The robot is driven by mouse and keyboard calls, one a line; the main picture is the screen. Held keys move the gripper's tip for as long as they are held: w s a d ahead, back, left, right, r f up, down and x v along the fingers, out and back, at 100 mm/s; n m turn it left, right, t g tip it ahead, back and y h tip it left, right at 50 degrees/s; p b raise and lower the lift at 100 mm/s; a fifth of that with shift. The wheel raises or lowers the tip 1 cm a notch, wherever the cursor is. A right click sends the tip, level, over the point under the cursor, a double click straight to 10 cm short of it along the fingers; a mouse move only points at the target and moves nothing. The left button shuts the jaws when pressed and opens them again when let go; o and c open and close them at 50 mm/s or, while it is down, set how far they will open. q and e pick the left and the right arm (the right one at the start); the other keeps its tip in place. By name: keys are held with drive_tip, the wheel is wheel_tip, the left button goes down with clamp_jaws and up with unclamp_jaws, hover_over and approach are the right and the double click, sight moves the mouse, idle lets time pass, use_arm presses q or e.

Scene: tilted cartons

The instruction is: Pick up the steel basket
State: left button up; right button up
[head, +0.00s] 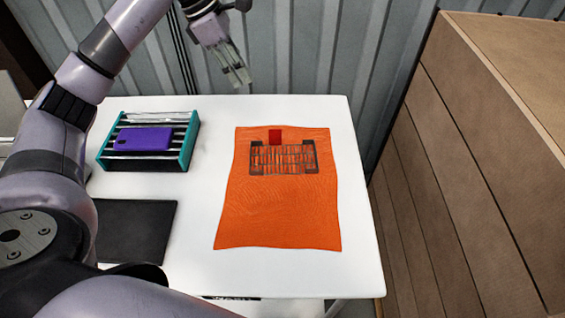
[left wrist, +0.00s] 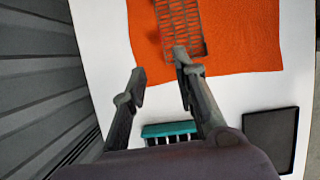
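The steel basket (head: 284,153), a dark wire grid with darker end pieces, rests on an orange cloth (head: 278,215) on the white table. In the left wrist view the basket (left wrist: 182,28) lies at the top, beyond the finger tips and partly overlapped by the right-hand finger. My left gripper (head: 239,81) hangs behind and to the left of the basket, over the table's back edge, apart from it. The left wrist view shows its two fingers (left wrist: 161,66) spread with nothing between them. My right gripper is not in view.
A teal-ended rack (head: 188,142) bearing a purple object (head: 142,139) stands at left, with a black flat panel (head: 135,228) in front. Stacked cartons (head: 440,150) stand right of the table (head: 360,255); a corrugated wall (head: 330,50) is behind.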

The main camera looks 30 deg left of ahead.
use_arm(q)
wheel_tip(320, 180, down, 4)
drive_tip(key=b, duration=0.3)
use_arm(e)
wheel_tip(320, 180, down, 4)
use_arm(q)
drive_tip(key=p, duration=0.2)
approach(273, 145)
drive_tip(key=shift+w+d+r, duration=0.2)
drive_tip(key=shift+w+d, duration=0.15)
drive_tip(key=shift+d, duration=0.4)
drive_tip(key=shift+p+x, duration=1.1)
drive_tip(key=shift+x, duration=1.55)
drive_tip(key=shift+w, duration=0.1)
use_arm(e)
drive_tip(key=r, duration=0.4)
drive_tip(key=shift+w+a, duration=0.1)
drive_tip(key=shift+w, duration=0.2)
use_arm(q)
drive_tip(key=shift+c, duration=0.4)
drive_tip(key=c, duration=0.5)
clamp_jaws()
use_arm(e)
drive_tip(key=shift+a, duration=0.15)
